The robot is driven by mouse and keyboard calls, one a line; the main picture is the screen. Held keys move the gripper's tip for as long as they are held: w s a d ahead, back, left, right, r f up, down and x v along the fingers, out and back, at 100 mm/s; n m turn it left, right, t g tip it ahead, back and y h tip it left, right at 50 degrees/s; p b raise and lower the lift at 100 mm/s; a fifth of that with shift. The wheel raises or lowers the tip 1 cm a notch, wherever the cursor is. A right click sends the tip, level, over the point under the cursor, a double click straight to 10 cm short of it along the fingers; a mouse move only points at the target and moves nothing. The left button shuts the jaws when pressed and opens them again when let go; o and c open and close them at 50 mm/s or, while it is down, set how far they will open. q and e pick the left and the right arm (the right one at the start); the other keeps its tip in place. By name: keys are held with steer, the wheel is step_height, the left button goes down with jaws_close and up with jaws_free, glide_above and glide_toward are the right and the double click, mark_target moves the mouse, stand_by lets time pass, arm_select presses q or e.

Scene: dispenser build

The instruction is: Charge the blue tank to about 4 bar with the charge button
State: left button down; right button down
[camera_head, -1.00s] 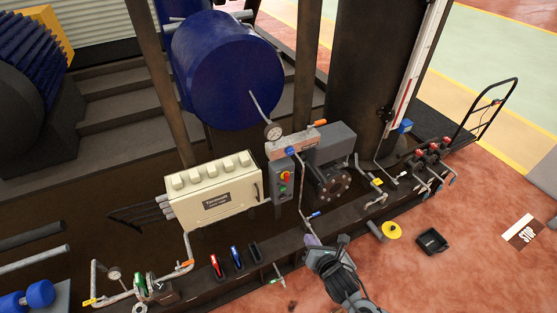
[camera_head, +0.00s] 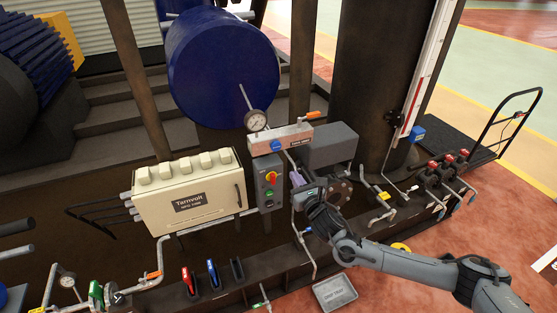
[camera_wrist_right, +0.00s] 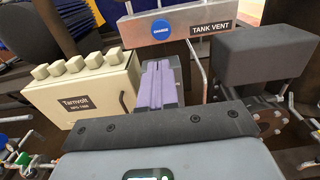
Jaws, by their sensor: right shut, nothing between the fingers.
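The blue tank (camera_head: 225,75) stands at the upper middle of the head view. A round dial gauge (camera_head: 257,120) sits in front of it; its reading is too small to tell. Below the gauge is a grey panel (camera_head: 292,136) with the round blue charge button (camera_head: 277,146). The wrist view shows the button marked CHARGE (camera_wrist_right: 161,30), with a TANK VENT label (camera_wrist_right: 210,27) to its right. My right gripper (camera_head: 297,178), with purple fingers, is shut and empty. It is below and right of the button, apart from it. In the wrist view its fingers (camera_wrist_right: 158,85) point toward the panel.
A grey control box with a red-and-yellow switch (camera_head: 270,180) stands just left of my right gripper. A dark grey block (camera_head: 331,146) and a flange (camera_head: 340,190) are close on the right. An orange-handled lever (camera_head: 307,116) tops the panel.

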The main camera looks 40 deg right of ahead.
mark_target(276, 148)
arm_select(q)
steer(key=shift+d+f, duration=0.1)
steer(key=shift+d, duration=0.05)
arm_select(e)
steer(key=shift+d+r, duration=0.1)
arm_select(q)
steer(key=shift+d, duration=0.1)
arm_select(e)
steer(key=shift+w, duration=0.15)
